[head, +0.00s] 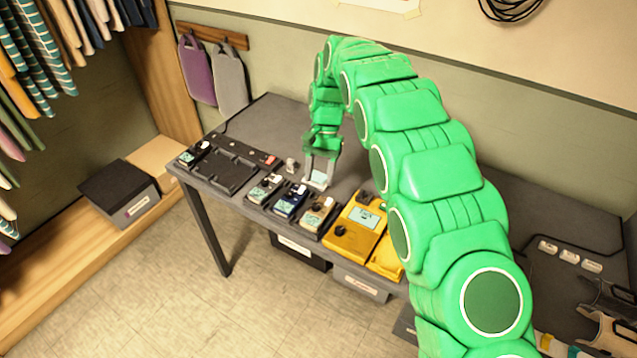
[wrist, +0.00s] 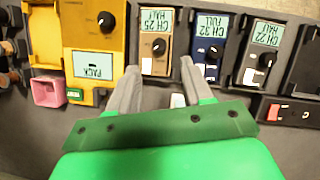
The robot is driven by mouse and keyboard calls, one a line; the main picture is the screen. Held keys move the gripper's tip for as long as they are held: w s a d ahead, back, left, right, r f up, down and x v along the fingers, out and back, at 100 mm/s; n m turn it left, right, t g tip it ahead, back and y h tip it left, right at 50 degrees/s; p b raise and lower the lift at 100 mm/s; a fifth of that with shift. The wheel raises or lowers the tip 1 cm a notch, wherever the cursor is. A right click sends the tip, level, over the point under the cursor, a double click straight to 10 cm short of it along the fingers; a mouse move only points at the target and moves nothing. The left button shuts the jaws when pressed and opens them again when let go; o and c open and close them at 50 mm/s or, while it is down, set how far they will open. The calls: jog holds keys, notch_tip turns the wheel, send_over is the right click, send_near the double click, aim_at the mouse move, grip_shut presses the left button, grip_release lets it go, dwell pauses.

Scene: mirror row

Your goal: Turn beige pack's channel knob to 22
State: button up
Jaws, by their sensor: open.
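The beige pack (head: 316,216) stands in a row on the dark table. In the wrist view the beige pack (wrist: 167,60) appears upside down, and its display (wrist: 155,20) reads CH 25 HALF. Its black round knob (wrist: 159,47) has a light pointer mark. My gripper (head: 318,184) is open and empty, above the table behind the row. In the wrist view my gripper (wrist: 160,66) has its fingertips near the beige pack's near end, one on each side of the knob's line, apart from the knob.
A navy pack (wrist: 207,60) reading CH 32 FULL and a dark pack (wrist: 253,76) reading CH 22 HALF stand beside it. A yellow unit (head: 355,242) with its own knob and display stands on the other side. A pink box (wrist: 47,92) is near that unit.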

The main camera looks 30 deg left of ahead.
aim_at(316, 205)
jog(key=shift+r, duration=0.2)
jog(key=shift+s+d+r+m+t+y, duration=0.1)
jog(key=shift+s+d+m+t+y, duration=0.1)
jog(key=shift+s+m+t, duration=0.5)
jog(key=shift+s+d+r+m+t+y, duration=0.1)
jog(key=shift+s+d+m+t+y, duration=0.1)
jog(key=shift+s+m+t, duration=0.45)
jog(key=shift+s+d+m+t+y, duration=0.2)
jog(key=shift+s+m+t, duration=0.35)
jog(key=shift+m+t, duration=0.3)
jog(key=shift+f, duration=3.9)
